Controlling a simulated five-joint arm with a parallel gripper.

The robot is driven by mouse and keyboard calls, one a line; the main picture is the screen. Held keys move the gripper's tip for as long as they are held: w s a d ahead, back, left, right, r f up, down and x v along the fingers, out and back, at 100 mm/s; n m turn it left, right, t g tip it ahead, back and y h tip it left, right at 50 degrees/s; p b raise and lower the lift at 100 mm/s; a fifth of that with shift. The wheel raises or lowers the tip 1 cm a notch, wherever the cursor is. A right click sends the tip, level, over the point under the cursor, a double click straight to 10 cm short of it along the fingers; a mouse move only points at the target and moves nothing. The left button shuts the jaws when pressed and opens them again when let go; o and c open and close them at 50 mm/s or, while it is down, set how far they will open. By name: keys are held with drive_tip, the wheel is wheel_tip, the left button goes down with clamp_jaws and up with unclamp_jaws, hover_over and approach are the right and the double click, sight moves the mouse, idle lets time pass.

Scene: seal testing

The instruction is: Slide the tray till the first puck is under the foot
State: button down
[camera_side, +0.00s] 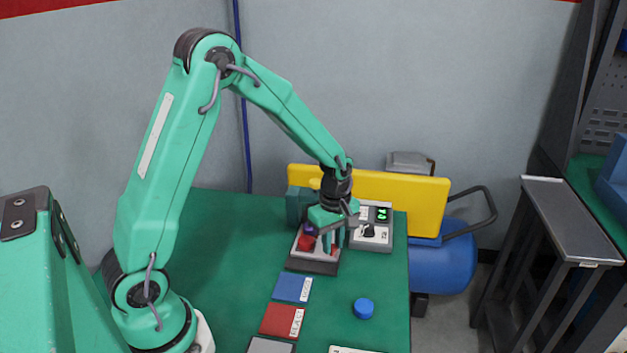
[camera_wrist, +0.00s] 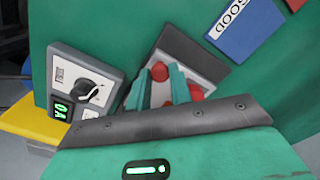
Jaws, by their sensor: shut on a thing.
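The tray (camera_side: 312,266) is light with a dark edge strip and lies on the green table by the control box. It also shows in the wrist view (camera_wrist: 192,48). One red puck (camera_side: 306,243) sits on it, below a small dark purple part (camera_side: 310,229) that may be the foot. The exact grip is hidden.
A grey control box (camera_side: 371,238) with a knob and green display stands close right of my gripper. A blue GOOD mat (camera_side: 292,288), a red REJECT mat (camera_side: 282,320) and a blue round piece (camera_side: 363,308) lie nearer. A yellow panel (camera_side: 420,200) stands behind. The table's left is clear.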

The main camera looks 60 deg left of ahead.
drive_tip(key=w+a, duration=0.4)
drive_tip(key=shift+w+a, duration=0.25)
drive_tip(key=shift+w, duration=0.05)
drive_tip(key=c, duration=1.3)
unclamp_jaws()
drive_tip(key=shift+o, duration=0.2)
wheel_tip(320, 180, up, 8)
